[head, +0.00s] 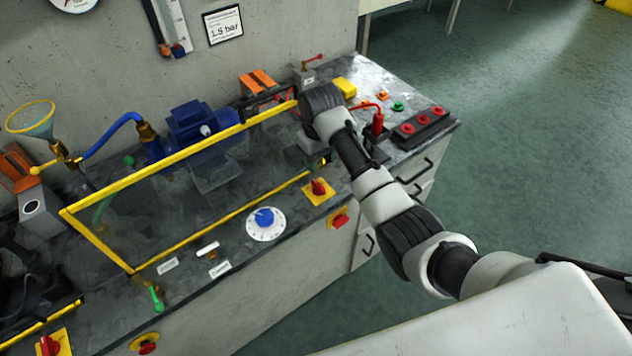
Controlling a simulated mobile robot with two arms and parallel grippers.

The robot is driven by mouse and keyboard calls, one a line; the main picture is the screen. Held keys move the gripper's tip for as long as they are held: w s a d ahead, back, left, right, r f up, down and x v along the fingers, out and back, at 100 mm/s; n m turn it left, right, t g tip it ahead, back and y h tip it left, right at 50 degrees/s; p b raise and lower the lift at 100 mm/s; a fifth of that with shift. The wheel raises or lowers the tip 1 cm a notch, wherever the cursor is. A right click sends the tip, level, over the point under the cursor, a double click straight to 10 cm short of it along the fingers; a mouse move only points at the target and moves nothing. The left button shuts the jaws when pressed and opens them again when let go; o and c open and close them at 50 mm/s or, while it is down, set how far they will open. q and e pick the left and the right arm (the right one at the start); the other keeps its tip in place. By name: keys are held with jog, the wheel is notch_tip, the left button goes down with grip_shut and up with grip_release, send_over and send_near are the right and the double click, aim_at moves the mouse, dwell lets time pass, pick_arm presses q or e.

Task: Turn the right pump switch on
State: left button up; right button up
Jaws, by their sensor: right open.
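The right pump switch (318,187) is a red knob on a yellow plate, on the bench top near its front edge. A second red knob on a yellow plate (340,218) sits just below it on the bench's front face. My right arm reaches in from the right, and my right gripper (321,161) points down just behind the switch, apart from it as far as I can tell. The gripper is open, and its fingers are small and partly hidden by my wrist. My left gripper is not in view.
A yellow-framed clear guard (185,152) covers the blue pump (192,122) left of my gripper. A blue-and-white dial (265,223) lies left of the switch. A black box with red buttons (422,128) and a red-handled valve (377,122) stand right. The floor beyond is free.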

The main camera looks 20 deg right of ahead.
aim_at(317, 183)
jog(key=f, duration=1)
jog(key=shift+w+a, duration=0.1)
jog(key=shift+w, duration=0.3)
grip_shut()
